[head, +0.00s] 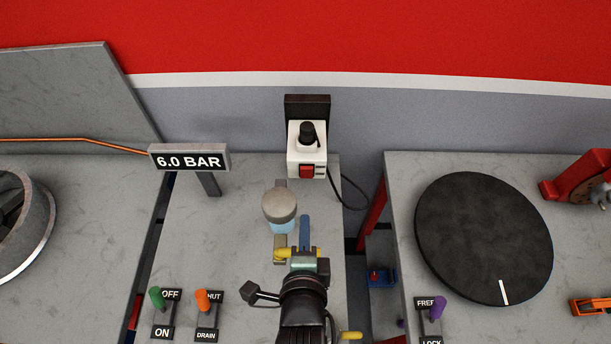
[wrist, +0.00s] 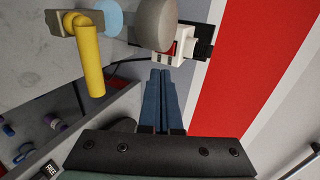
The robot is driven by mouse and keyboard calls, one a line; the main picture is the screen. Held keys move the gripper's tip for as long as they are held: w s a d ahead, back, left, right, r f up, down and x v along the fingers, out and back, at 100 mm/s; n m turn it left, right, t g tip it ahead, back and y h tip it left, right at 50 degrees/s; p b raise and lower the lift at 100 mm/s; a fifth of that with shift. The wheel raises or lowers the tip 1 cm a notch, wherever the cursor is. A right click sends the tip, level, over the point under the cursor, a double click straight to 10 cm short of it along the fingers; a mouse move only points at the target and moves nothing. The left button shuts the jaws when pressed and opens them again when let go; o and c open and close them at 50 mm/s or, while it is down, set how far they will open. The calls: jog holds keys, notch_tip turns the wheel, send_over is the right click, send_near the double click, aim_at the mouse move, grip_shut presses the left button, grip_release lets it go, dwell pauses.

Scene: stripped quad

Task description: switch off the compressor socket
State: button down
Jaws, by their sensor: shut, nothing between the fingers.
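The compressor socket (head: 307,150) is a white box on a dark back plate on the grey wall, at the back of the middle bench. It has a black plug on top and a red rocker switch (head: 307,171) on its front. In the wrist view the socket (wrist: 192,44) is at the top, partly hidden by a grey cap, with part of the red switch (wrist: 171,48) showing. My gripper (head: 304,218) has blue fingers, shut and empty, in front of the socket and apart from it. In the wrist view the fingertips (wrist: 162,72) point toward the socket.
A grey-capped, blue-bowled filter (head: 279,206) stands left of my fingers, close to them. A yellow handle (wrist: 90,62) is also near. The 6.0 BAR sign (head: 189,161) is left of the socket. A black cable (head: 352,190) hangs right. Green (head: 157,297) and orange (head: 203,299) levers are front left.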

jog(key=p, duration=0.2)
send_near(306, 168)
notch_tip(306, 168, down, 4)
jog(key=w, duration=0.2)
jog(key=shift+w+r+p, duration=0.25)
jog(key=shift+w+p, duration=0.25)
jog(key=shift+w, duration=0.55)
jog(key=shift+w+f, duration=0.1)
jog(key=shift+w, duration=0.7)
jog(key=shift+w, duration=0.5)
jog(key=shift+s, duration=0.1)
jog(key=shift+r, duration=0.35)
jog(key=shift+r+p, duration=0.6)
jog(key=shift+r, duration=0.1)
